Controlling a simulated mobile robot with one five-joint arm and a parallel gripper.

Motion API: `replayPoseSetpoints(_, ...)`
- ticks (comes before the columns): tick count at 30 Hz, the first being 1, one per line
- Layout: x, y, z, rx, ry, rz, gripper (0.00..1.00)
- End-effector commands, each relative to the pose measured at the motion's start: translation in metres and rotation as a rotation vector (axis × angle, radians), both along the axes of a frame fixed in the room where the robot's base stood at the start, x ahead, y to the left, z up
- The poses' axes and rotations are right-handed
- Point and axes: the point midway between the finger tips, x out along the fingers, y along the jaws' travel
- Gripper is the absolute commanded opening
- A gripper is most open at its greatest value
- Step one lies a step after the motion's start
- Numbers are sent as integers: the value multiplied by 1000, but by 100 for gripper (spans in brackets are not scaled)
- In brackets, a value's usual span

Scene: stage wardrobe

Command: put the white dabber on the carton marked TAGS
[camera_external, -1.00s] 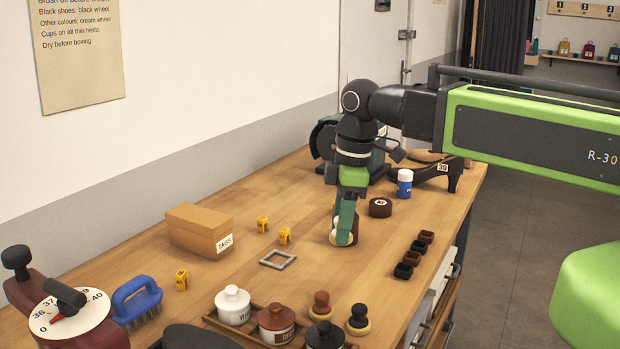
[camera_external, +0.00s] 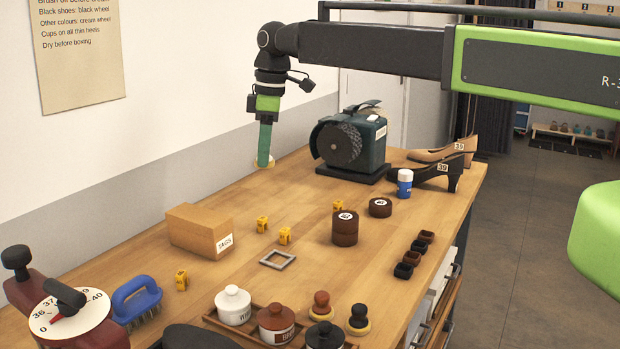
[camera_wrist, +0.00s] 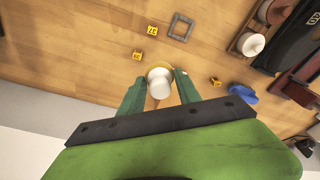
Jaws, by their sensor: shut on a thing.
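The white dabber (camera_wrist: 160,84) shows between my two green fingers in the wrist view, with its yellowish pad beyond the white knob. My gripper (camera_external: 264,158) is shut on it. In the external view the fingers point down, and only the dabber's pale pad edge (camera_external: 265,164) shows at their tips; the rest is hidden. It appears held above the bench, behind and to the right of the carton. The carton marked TAGS (camera_external: 192,229) is a closed tan box near the wall side, with nothing on its top. I cannot make out the carton in the wrist view.
Yellow numbered markers (camera_external: 285,235) and a grey square frame (camera_external: 278,259) lie right of the carton. A blue brush (camera_external: 136,300) is in front. Brown tins (camera_external: 345,232) and a wheel machine (camera_external: 350,145) stand to the right. The carton's near surroundings have bare wood.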

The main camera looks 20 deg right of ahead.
Motion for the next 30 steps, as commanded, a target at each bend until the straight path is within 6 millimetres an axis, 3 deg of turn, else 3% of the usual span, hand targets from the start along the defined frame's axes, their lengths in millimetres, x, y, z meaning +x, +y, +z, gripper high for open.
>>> replayPoseSetpoints(5, -1, 5, -6, 0, 0, 1, 2)
replayPoseSetpoints(12, -8, 64, -47, 0, 1, 3, 2)
replayPoseSetpoints(18, -14, 105, -69, 0, 0, 0, 2)
replayPoseSetpoints(26, -18, 115, -72, 0, 0, -1, 2)
replayPoseSetpoints(30, -18, 115, -93, 0, 0, -1, 2)
